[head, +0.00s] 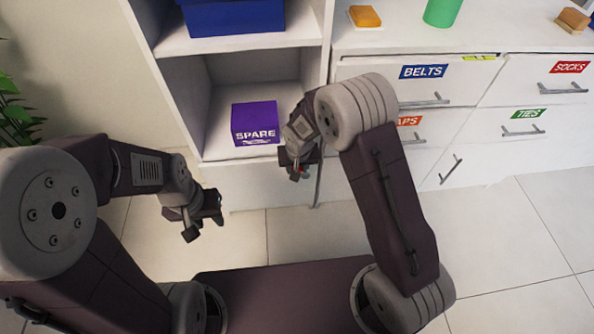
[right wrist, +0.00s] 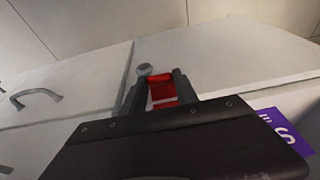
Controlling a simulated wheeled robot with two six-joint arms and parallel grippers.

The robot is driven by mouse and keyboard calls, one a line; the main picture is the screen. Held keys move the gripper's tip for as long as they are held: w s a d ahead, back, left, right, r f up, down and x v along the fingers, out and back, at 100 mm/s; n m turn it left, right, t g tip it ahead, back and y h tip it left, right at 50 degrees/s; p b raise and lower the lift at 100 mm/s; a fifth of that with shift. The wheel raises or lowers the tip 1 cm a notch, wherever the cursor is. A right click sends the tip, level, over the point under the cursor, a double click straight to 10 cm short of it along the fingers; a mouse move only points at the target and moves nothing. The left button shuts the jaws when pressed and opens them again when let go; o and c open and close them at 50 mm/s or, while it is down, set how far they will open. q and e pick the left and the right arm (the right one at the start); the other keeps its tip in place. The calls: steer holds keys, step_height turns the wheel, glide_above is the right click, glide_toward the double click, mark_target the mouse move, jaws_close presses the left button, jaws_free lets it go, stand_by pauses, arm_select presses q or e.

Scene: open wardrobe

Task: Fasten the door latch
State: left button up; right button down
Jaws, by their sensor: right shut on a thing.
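My right gripper (right wrist: 160,92) is shut on a small red piece, apparently the door latch (right wrist: 161,88), at the edge of a white panel. A round grey knob (right wrist: 144,69) sits just beyond the left fingertip. In the head view my right gripper (head: 298,168) is at the wardrobe front, to the right of the purple box, with a speck of red at its tips. The fingers hide much of the latch, and I cannot tell its exact position. My left gripper (head: 203,217) is open and empty over the floor, away from the wardrobe.
A purple SPARE box (head: 254,123) stands in the lower compartment, below a blue box (head: 232,16). Drawers labelled BELTS (head: 424,72), SOCKS (head: 570,67) and TIES (head: 528,114) are to the right. A plant (head: 14,112) stands at left. The floor (head: 520,245) at right is clear.

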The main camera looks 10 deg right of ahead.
mark_target(299, 170)
steer(key=shift+f+t+b, duration=0.6)
steer(key=shift+t+b, duration=0.35)
steer(key=shift+b, duration=3.55)
steer(key=shift+f+t+b, duration=0.55)
steer(key=shift+t+b, duration=0.4)
steer(key=shift+b, duration=3.5)
steer(key=shift+r+b, duration=0.15)
steer(key=shift+b, duration=0.2)
steer(key=shift+r, duration=0.1)
steer(key=c, duration=0.9)
jaws_free()
steer(key=shift+c, duration=0.2)
steer(key=p+v, duration=0.5)
steer(key=v, duration=0.4)
steer(key=shift+s, duration=0.1)
